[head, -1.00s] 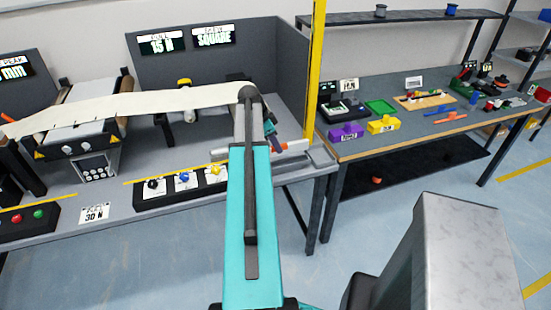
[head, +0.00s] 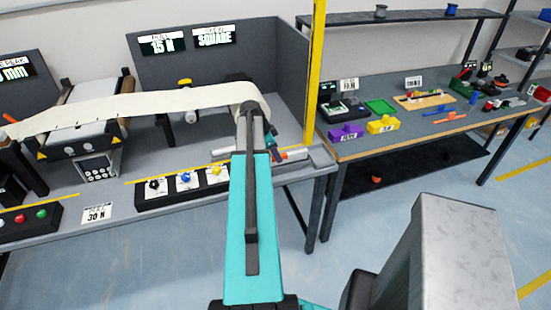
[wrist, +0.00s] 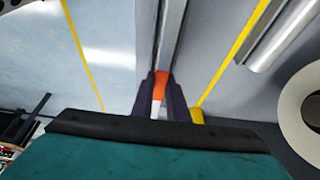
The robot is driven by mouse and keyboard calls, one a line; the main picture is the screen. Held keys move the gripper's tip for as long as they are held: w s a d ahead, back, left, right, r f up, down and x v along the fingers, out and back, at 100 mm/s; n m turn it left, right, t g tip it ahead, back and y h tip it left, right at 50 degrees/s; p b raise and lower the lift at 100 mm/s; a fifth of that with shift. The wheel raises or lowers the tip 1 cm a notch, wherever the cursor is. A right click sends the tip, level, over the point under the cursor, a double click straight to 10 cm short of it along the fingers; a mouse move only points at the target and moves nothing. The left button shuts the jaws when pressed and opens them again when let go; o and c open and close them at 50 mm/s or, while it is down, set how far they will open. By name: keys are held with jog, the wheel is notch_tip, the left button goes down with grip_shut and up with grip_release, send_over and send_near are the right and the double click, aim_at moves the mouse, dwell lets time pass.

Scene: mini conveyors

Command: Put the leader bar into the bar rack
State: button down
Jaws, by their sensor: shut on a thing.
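My gripper (wrist: 161,100) is shut on a slim bar with an orange section (wrist: 160,84) and a white section, taken to be the leader bar. Its dark fingers press on either side of the bar in the wrist view. In the head view my arm hides most of the gripper; the bar's white end (head: 295,154) and orange section show just right of the arm, above the bench's right end. A long grey rail or channel lies beyond the fingers in the wrist view. I cannot tell which part is the bar rack.
A black panel with knobs (head: 183,189) lies left of my arm. A yellow post (head: 315,70) stands right of it. A side table (head: 400,140) holds purple and yellow blocks.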

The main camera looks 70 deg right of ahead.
jog(key=shift+f, duration=0.7)
jog(key=shift+f, duration=0.1)
jog(key=c, duration=1.7)
grip_release()
jog(key=shift+c, duration=0.2)
jog(key=b+v, duration=0.4)
jog(key=v, duration=0.8)
